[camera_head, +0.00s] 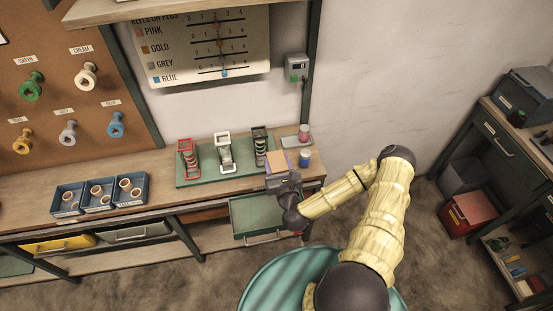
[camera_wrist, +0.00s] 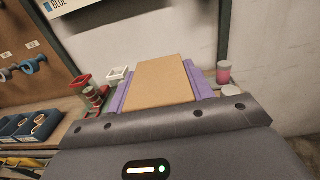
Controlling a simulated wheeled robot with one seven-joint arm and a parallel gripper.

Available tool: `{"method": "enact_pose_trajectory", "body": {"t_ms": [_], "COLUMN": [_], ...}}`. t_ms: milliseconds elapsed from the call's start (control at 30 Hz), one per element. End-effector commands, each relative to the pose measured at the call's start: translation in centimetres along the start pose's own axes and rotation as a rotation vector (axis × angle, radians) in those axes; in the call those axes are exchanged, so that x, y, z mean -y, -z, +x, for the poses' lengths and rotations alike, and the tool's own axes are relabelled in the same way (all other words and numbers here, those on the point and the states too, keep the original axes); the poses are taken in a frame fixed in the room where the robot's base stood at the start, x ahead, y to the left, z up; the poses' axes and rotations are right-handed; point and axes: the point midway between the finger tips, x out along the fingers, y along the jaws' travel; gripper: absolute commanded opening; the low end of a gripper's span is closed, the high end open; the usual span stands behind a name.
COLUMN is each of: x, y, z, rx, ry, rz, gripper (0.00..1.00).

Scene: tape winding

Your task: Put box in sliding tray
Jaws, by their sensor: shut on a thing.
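The tan box (camera_head: 277,161) is held between the purple fingers of my gripper (camera_head: 280,163), above the front right part of the workbench. In the wrist view the box (camera_wrist: 158,80) fills the space between the purple fingers (camera_wrist: 157,85), with its flat top facing the camera. A green sliding tray (camera_head: 258,213) is pulled out below the bench, under and slightly left of my gripper. The visible part of its floor is bare. My wrist and arm cover its right end.
Red, white and black tape dispensers (camera_head: 225,154) stand on a green mat behind and left. Blue bins (camera_head: 100,194) sit farther left. A yellow drawer (camera_head: 60,244) is under the bench.

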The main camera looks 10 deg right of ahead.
Motion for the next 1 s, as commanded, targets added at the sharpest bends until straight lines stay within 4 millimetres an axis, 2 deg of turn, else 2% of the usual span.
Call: {"method": "enact_pose_trajectory", "body": {"t_ms": [33,100,200,333,1000], "x": [0.0,0.0,0.0,0.0,-0.2], "y": [1.6,2.9,4.8,6.3,6.4], "z": [0.0,0.0,0.0,0.0,0.0], "rx": [0.001,0.0,0.0,0.001,0.0], "ry": [0.0,0.0,0.0,0.0,-0.003], "rz": [0.0,0.0,0.0,0.001,0.001], "gripper": [0.25,0.25,0.25,0.25,0.25]}}
